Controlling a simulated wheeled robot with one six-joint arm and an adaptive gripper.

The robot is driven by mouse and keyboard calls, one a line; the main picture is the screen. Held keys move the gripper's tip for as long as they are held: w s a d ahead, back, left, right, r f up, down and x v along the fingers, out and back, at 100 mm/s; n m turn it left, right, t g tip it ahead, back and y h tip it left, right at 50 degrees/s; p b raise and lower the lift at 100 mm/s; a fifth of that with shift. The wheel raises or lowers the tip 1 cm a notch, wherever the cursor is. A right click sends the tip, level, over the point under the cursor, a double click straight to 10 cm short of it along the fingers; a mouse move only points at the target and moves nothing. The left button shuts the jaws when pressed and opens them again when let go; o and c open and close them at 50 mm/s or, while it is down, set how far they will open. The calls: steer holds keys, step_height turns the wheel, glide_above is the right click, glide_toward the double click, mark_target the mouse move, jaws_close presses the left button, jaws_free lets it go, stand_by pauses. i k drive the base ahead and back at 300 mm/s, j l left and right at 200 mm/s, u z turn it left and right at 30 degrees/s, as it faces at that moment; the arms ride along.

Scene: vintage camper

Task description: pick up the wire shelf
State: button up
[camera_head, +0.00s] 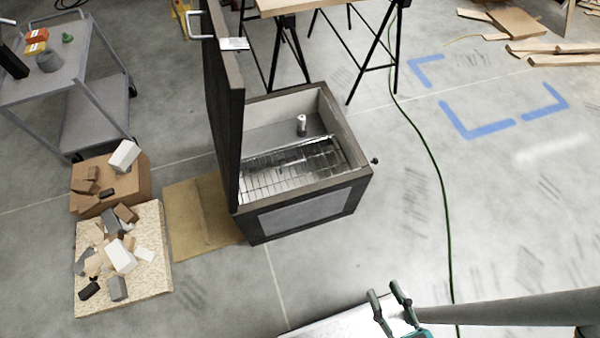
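The wire shelf (275,178) is a shiny metal grid. It lies inside an open dark box-like cabinet (352,184), in its near-left part. The cabinet's tall door (224,110) stands open on the left side. A small white cylinder (301,124) stands inside, behind the shelf. My gripper (388,298) is at the bottom right, in front of the cabinet and well apart from the shelf. Its two fingers are spread with a gap between them and nothing visible in it.
A grey cart (95,100) stands at the upper left. Boards with loose blocks (122,255) lie left of the cabinet, beside a flat brown sheet (200,215). A trestle table (290,5) is behind. A green cable (437,165) crosses the floor at right. A pale surface (335,325) lies below my gripper.

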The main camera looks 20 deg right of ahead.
mark_target(299, 161)
steer(key=i+l, duration=0.2)
steer(key=l, duration=0.15)
steer(key=i+l, duration=0.2)
steer(key=l, duration=0.2)
steer(key=i+l, duration=0.2)
steer(key=l, duration=0.15)
steer(key=i+l, duration=0.2)
steer(key=l, duration=0.15)
steer(key=i+l, duration=0.2)
steer(key=l, duration=0.2)
steer(key=l+u, duration=0.1)
steer(key=u, duration=0.35)
steer(key=i+l+u, duration=0.1)
steer(key=u, duration=0.3)
steer(key=l+u, duration=0.2)
steer(key=u, duration=0.25)
steer(key=l+u, duration=0.15)
steer(key=u, duration=0.3)
